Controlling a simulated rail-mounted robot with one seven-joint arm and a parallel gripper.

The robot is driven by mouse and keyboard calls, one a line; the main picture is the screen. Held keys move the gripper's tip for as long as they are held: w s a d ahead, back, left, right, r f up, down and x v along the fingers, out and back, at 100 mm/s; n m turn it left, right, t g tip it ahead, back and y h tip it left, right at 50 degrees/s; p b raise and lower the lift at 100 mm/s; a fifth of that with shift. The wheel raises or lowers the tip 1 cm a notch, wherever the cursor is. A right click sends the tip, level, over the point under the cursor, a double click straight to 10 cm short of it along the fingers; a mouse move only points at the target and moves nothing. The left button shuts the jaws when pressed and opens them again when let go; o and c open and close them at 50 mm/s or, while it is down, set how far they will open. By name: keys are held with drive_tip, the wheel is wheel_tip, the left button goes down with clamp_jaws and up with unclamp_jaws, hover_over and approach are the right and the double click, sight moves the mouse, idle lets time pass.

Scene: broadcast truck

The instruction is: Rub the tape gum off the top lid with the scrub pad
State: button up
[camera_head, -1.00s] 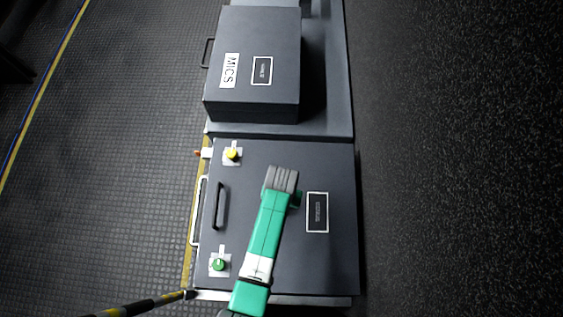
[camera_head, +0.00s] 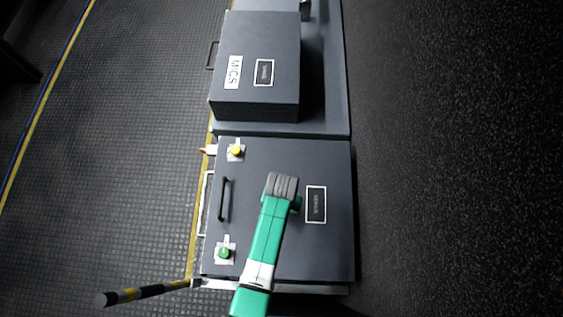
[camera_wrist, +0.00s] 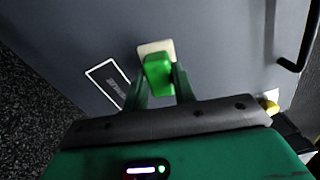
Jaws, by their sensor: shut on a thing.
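The top lid (camera_head: 325,160) is the dark grey lid of the near case. It has a black handle (camera_head: 223,199) and a white-framed label (camera_head: 316,205). My gripper (camera_wrist: 158,82) is shut on a green block, the scrub pad (camera_wrist: 157,74), over the lid. A cream patch (camera_wrist: 153,47) shows just beyond the green block in the wrist view; I cannot tell whether it is part of the pad or tape gum on the lid. I cannot tell whether the pad touches the lid. In the head view my arm hides the pad.
A yellow knob (camera_head: 236,150) and a green knob (camera_head: 224,253) sit on white plates along the lid's left edge. A striped pole (camera_head: 140,293) is at lower left. Open floor lies on both sides.

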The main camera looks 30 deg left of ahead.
drive_tip(key=shift+r+p, duration=1.4)
drive_tip(key=shift+r, duration=0.35)
